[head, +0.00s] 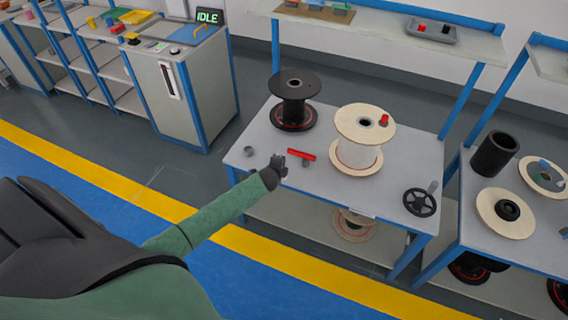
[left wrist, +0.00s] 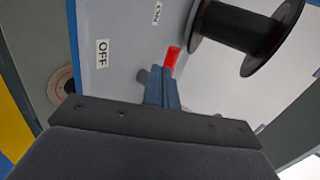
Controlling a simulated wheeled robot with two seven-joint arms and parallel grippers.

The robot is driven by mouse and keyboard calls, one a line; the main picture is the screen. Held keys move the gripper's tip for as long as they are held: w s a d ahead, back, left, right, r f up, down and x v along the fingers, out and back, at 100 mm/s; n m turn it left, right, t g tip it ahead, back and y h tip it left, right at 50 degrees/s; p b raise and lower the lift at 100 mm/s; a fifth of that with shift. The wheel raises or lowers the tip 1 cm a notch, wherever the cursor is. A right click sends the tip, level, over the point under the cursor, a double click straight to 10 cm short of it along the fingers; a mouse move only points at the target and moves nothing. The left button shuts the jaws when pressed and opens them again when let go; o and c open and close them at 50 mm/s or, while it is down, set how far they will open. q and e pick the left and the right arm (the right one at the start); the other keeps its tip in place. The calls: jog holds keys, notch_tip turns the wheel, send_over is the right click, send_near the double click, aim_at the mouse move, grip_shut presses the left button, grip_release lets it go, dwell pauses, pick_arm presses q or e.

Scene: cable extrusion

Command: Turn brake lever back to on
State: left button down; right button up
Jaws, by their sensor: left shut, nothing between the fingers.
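The brake lever (head: 301,154) is a red bar beside a small grey cylinder on the near part of the grey table. Its red end also shows in the left wrist view (left wrist: 172,57), just beyond my fingertips. My left gripper (head: 279,161) is shut and empty, just left of the lever in the head view. In the left wrist view its blue-grey fingers (left wrist: 162,88) are together and partly cover the lever's base; I cannot tell whether they touch it. An OFF label (left wrist: 102,53) lies left of the lever. A second label (left wrist: 157,13) is too small to read.
A black spool (head: 293,98) and a cream spool (head: 361,140) stand behind the lever. A small grey ring (head: 248,151) lies to the left, and a black handwheel (head: 420,202) is at the right table edge. A cabinet with an IDLE display (head: 207,17) stands behind left.

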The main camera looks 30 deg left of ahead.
pick_arm(q)
jog(key=a+b+v, duration=0.1)
jog(key=v, duration=0.6)
jog(key=shift+d+b, duration=0.35)
pick_arm(e)
jog(key=shift+w+a+r, duration=0.25)
jog(key=shift+a+r, duration=0.05)
jog(key=shift+r, duration=0.4)
jog(key=shift+w+a+r, duration=0.2)
jog(key=shift+a+r, duration=0.15)
jog(key=shift+r, duration=0.3)
jog(key=shift+w+a+r, duration=0.25)
jog(key=shift+a+r, duration=0.05)
jog(key=shift+r, duration=0.4)
pick_arm(q)
jog(key=shift+r, duration=0.1)
pick_arm(e)
jog(key=shift+w, duration=0.1)
